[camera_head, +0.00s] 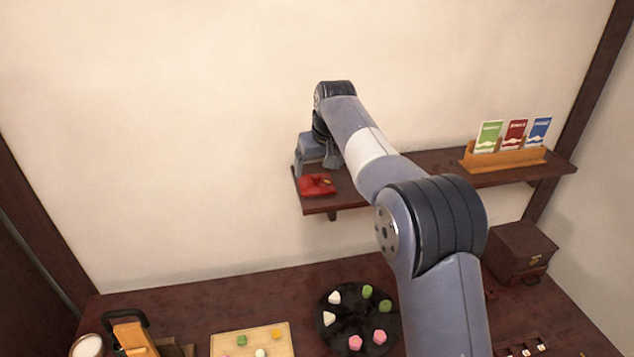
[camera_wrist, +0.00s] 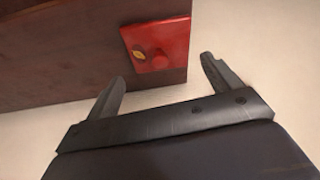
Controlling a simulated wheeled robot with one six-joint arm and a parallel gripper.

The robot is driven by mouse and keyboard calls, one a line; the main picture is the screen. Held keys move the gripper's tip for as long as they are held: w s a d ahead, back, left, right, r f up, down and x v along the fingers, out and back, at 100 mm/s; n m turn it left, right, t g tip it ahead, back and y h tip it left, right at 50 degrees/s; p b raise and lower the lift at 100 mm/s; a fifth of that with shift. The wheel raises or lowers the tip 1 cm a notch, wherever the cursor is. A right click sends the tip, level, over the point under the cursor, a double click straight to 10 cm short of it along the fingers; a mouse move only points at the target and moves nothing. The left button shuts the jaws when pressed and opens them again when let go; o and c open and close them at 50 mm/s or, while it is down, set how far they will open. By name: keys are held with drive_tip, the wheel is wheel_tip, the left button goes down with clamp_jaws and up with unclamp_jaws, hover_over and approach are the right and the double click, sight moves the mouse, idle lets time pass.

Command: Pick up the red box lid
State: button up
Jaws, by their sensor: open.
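The red box lid (camera_head: 318,185) lies on the left end of the dark wall shelf (camera_head: 425,160). In the wrist view the lid (camera_wrist: 165,45) is a red square with a small gold piece on it, near the edge of the dark shelf surface (camera_wrist: 60,60). My gripper (camera_wrist: 163,75) is open and empty, with its two fingers apart and the lid ahead of the gap between them. In the head view my gripper (camera_head: 303,165) is at the shelf's left end, just beside the lid. I cannot tell its exact height over the shelf.
A wooden holder (camera_head: 505,157) with green, red and blue packets stands at the shelf's right. Below, a table (camera_head: 200,290) bears a round black plate (camera_head: 352,335) of sweets, a light wooden board (camera_head: 225,345) and a dark brown box (camera_head: 520,247). The wall is close behind the shelf.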

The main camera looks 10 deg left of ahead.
sight(318, 177)
drive_tip(key=shift+o, duration=0.7)
drive_tip(key=shift+w+f, duration=0.15)
drive_tip(key=shift+f, duration=0.15)
drive_tip(key=shift+o, duration=0.7)
drive_tip(key=p+x, duration=0.1)
drive_tip(key=x, duration=0.4)
drive_tip(key=shift+s, duration=0.2)
drive_tip(key=shift+d, duration=0.1)
drive_tip(key=shift+c, duration=0.3)
drive_tip(key=c, duration=0.8)
